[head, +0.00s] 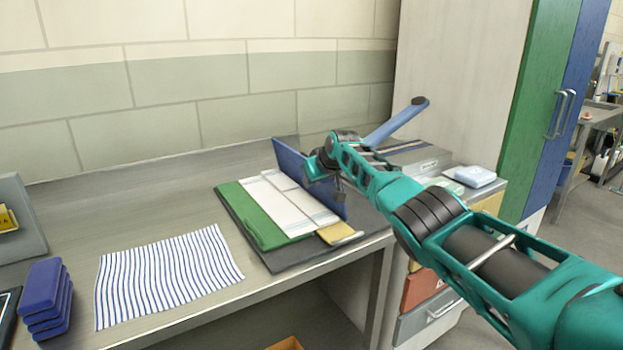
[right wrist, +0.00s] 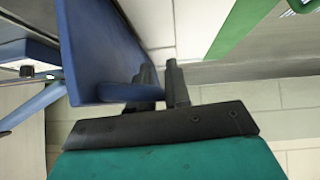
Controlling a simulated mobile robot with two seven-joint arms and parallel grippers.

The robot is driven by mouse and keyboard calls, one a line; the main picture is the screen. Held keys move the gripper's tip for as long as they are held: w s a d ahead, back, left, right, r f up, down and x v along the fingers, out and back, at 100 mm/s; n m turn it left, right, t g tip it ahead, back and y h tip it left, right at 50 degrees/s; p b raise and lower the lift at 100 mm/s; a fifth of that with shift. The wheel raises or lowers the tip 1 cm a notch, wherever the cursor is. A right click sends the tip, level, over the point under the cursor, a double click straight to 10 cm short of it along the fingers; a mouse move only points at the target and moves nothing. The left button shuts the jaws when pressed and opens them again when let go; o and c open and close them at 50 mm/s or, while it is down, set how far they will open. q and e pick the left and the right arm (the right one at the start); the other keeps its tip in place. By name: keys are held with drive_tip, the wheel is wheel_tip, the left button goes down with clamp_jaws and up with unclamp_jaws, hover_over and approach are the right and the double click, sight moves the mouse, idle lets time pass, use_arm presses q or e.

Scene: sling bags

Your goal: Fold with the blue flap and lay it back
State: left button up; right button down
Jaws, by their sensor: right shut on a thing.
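The blue flap (head: 309,179) stands nearly upright along the right side of the dark folding board (head: 285,262). My right gripper (head: 338,188) is at the flap's right face, shut on the blue flap. In the right wrist view the blue flap (right wrist: 105,45) fills the upper left, and its blue tab reaches the fingertips (right wrist: 163,83). A white cloth with thin stripes (head: 286,205) lies folded narrow on the board. The green flap (head: 250,215) lies flat at the left, and the yellow flap (head: 338,233) is at the front. My left gripper is not in view.
A blue-striped cloth (head: 165,277) lies flat on the table (head: 130,220) to the left. Dark blue blocks (head: 47,300) are stacked at the front left. A blue lever (head: 397,123) slants up behind my right arm.

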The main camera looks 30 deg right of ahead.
drive_tip(key=shift+s+f, duration=0.1)
drive_tip(key=shift+f, duration=0.15)
drive_tip(key=c, duration=1.4)
unclamp_jaws()
drive_tip(key=shift+c, duration=0.2)
drive_tip(key=shift+r, duration=0.3)
drive_tip(key=shift+s+r+p, duration=0.15)
drive_tip(key=shift+r+p, duration=0.05)
drive_tip(key=shift+p, duration=0.1)
drive_tip(key=shift+p+v, duration=0.5)
drive_tip(key=shift+v, duration=0.5)
drive_tip(key=v, duration=1)
